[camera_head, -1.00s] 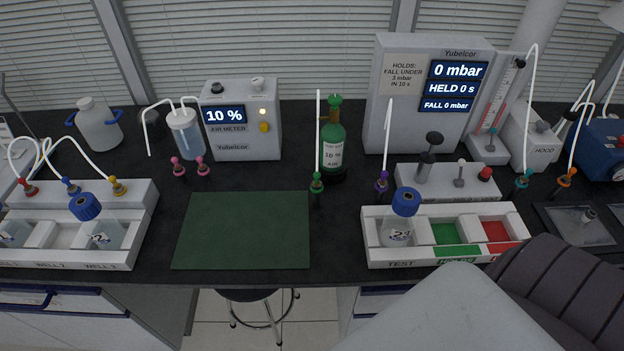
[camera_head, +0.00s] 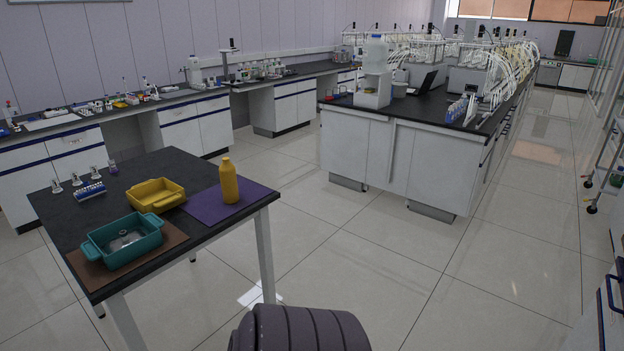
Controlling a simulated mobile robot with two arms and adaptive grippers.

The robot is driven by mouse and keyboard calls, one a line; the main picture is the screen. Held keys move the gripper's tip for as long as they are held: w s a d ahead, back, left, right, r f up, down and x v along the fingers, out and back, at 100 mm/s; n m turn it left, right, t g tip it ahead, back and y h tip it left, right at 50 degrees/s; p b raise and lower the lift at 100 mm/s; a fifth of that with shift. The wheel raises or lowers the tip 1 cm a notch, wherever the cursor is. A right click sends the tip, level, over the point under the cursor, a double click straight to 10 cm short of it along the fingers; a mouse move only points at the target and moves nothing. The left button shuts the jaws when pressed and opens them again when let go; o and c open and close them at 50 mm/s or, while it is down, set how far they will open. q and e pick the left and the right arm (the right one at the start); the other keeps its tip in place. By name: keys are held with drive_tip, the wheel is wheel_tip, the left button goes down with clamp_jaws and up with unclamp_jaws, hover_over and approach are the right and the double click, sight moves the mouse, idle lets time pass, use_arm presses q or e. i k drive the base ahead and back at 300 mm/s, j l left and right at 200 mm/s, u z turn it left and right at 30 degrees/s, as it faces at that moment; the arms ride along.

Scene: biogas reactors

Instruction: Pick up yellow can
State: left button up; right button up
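The yellow can (camera_head: 229,182) stands upright on a purple mat (camera_head: 252,190) at the right corner of a black-topped table (camera_head: 165,160). It looks like a tall bottle with a narrow neck. Nothing holds it, and it is fully in view. Neither of my grippers shows. A dark ribbed part of my own body is at the bottom edge, well apart from the can.
A yellow tray (camera_head: 150,200) and a teal tray (camera_head: 118,247) on a brown mat (camera_head: 90,268) share the table. Small flasks and a blue rack (camera_head: 90,192) stand behind. A long bench (camera_head: 400,160) stands at centre right. The tiled floor (camera_head: 440,270) is clear in front.

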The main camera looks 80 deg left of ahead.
sight(228, 179)
drive_tip(key=u, duration=3.2)
drive_tip(key=i+l, duration=0.6)
drive_tip(key=i, duration=0.2)
